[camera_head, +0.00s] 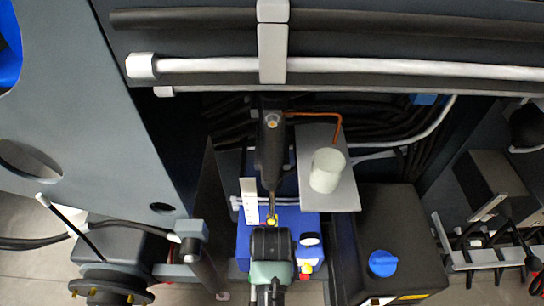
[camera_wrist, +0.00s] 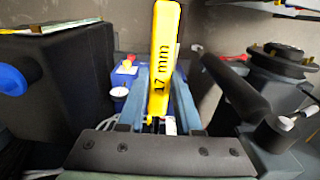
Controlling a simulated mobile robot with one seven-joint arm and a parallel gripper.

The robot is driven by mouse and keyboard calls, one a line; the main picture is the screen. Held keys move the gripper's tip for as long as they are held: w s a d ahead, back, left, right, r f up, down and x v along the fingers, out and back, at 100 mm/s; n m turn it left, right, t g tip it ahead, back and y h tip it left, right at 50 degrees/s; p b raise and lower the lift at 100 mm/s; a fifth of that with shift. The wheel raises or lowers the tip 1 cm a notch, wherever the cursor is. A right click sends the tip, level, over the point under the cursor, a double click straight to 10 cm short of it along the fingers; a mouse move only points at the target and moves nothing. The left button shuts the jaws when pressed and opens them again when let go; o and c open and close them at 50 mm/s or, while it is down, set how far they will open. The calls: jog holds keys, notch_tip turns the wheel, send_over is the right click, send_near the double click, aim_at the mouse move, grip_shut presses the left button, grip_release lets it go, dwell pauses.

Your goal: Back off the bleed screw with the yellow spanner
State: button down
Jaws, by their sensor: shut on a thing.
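A small metal fitting (camera_head: 272,120), perhaps the bleed screw, sits on the black cylinder (camera_head: 271,150) farther up. The spanner is apart from that fitting.
A white cup-like cylinder (camera_head: 327,170) stands on a grey plate (camera_head: 345,195) right of the black cylinder. A copper pipe (camera_head: 320,115) runs close by the fitting. A blue box (camera_head: 245,245) lies below my gripper. A black tank with a blue cap (camera_head: 383,263) stands at right.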

notch_tip(320, 180, up, 15)
jog(key=p, duration=0.6)
jog(key=shift+w+f, duration=0.15)
jog(key=shift+w, duration=0.25)
